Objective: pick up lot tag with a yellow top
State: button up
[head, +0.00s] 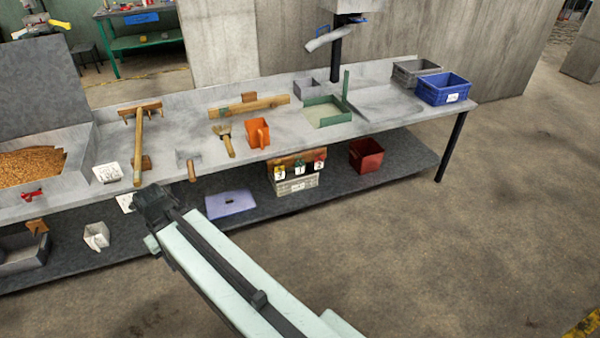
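Small white lot tags with coloured tops hang on the front of a brown wooden block (296,160) on the lower shelf. The tag with the yellow top (280,173) is the leftmost and seems to bear a 3. Beside it are a tag with a green top (299,168) and a tag with a red top (319,164). My gripper (152,203) is dark and sits at the end of my pale arm, in front of the bench edge, well to the left of the tags. Its fingers are too small and dark to tell whether they are open.
A pale crate (297,184) is under the block. The floor at right is clear.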

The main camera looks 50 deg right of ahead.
aim_at(279, 175)
jog(key=z, duration=0.85)
jog(key=k, duration=1.35)
jog(key=u, duration=1)
jog(key=i, duration=2.1)
jog(key=z, duration=0.35)
jog(key=i, duration=0.65)
jog(key=z, duration=0.6)
